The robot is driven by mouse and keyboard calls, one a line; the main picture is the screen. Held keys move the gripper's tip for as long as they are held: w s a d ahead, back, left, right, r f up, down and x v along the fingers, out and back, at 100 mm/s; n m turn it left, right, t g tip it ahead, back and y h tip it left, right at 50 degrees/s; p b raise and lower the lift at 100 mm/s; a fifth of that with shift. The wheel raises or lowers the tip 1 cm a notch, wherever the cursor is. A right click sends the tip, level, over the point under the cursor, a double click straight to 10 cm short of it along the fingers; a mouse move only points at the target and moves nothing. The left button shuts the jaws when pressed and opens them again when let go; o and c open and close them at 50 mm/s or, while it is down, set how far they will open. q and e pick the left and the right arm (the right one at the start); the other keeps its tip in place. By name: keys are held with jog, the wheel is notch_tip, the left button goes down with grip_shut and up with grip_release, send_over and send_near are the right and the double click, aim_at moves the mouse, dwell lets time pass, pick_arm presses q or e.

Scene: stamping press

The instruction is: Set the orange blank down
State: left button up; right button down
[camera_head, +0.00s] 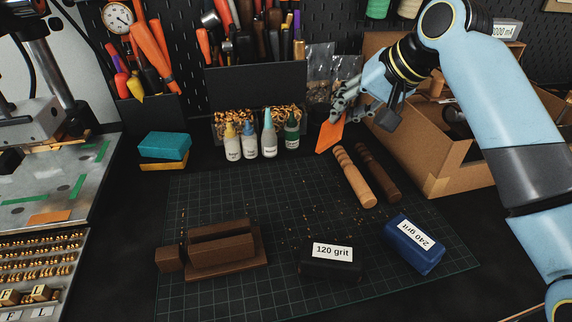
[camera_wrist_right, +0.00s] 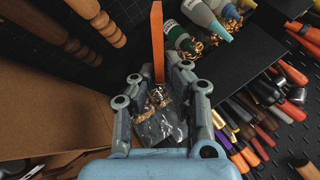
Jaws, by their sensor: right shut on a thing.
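The orange blank (camera_head: 330,135) is a thin flat orange piece, held on edge above the back of the dark work area in the head view. My right gripper (camera_head: 345,108) is shut on it, with the blank sticking out beyond the fingertips. In the right wrist view the blank (camera_wrist_right: 157,40) shows as a narrow orange strip between the fingers of the gripper (camera_wrist_right: 160,82). Another flat orange piece (camera_head: 50,217) lies on the grey metal plate at the left. My left gripper is not in view.
Two turned wooden handles (camera_head: 354,178) lie just below the blank. Several glue bottles (camera_head: 268,135) stand to its left, and a cardboard box (camera_head: 450,165) stands to its right. A 120 grit block (camera_head: 330,270), a blue 240 grit block (camera_head: 408,250) and a brown wooden holder (camera_head: 225,262) sit on the cutting mat (camera_head: 290,230).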

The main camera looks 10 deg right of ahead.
jog(key=a+m+p, duration=0.1)
jog(key=p, duration=0.2)
jog(key=s+a+m+p, duration=0.1)
jog(key=a+p, duration=0.1)
jog(key=p, duration=0.1)
jog(key=a+m+p, duration=0.1)
jog(key=p, duration=0.2)
jog(key=shift+s+a+r+m+t, duration=0.1)
jog(key=shift+s+a+m+t, duration=0.1)
jog(key=shift+s+m+t, duration=0.2)
jog(key=s+a+r+m+y+p, duration=0.1)
jog(key=s+a+r+y+p, duration=0.15)
jog(key=a+p, duration=0.2)
jog(key=b, duration=0.5)
send_over(303, 190)
notch_tip(303, 190, down, 9)
jog(key=shift+f, duration=0.1)
jog(key=shift+f+b, duration=0.6)
jog(key=shift+f, duration=0.2)
